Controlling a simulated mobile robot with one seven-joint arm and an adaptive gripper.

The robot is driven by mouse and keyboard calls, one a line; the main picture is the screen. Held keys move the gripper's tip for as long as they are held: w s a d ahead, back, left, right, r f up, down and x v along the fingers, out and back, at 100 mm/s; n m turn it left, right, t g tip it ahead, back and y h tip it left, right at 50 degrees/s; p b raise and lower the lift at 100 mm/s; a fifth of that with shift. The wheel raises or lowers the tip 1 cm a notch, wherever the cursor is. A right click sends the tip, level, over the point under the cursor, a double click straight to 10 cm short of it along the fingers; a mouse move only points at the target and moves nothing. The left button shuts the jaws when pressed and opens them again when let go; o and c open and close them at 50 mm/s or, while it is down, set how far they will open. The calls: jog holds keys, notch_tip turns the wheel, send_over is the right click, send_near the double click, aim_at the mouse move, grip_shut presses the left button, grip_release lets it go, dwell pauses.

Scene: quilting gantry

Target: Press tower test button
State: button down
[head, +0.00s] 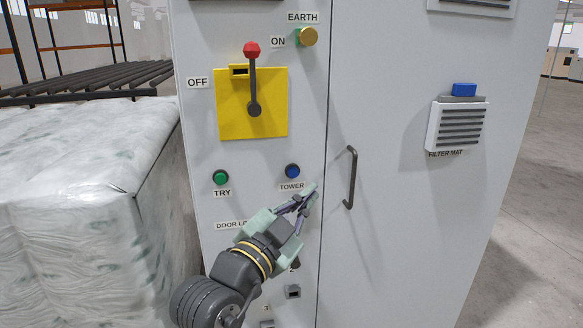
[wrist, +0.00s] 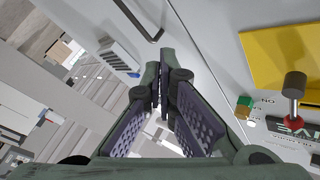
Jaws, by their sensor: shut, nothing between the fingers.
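The tower test button is a blue round button (head: 292,171) on the grey cabinet front, with a dark ring and a "TOWER" label (head: 291,187) just below. It cannot be made out in the wrist view. My gripper (head: 309,191) is shut and empty, its fingertips just below and right of the button and label in the head view. The fingers appear apart from the button; the exact gap to the panel cannot be told. In the wrist view the fingertips (wrist: 163,84) meet in the middle.
A green "TRY" button (head: 220,177) sits left of the blue one. Above is a yellow plate (head: 229,116) with a red-knobbed lever (head: 253,82). A door handle (head: 351,178) stands out to the right. A wrapped pallet load (head: 85,190) stands at left.

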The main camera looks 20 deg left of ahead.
aim_at(293, 172)
jog(key=shift+w+d+f, duration=0.1)
jog(key=shift+d+f, duration=0.05)
jog(key=shift+d, duration=0.05)
dwell(0.3)
jog(key=shift+w+a, duration=0.8)
jog(key=shift+w, duration=0.4)
jog(key=shift+w+a, duration=0.85)
jog(key=shift+w, duration=0.4)
jog(key=shift+w+a, duration=0.8)
jog(key=shift+w, duration=0.4)
jog(key=shift+w+a, duration=0.25)
jog(key=shift+w, duration=0.1)
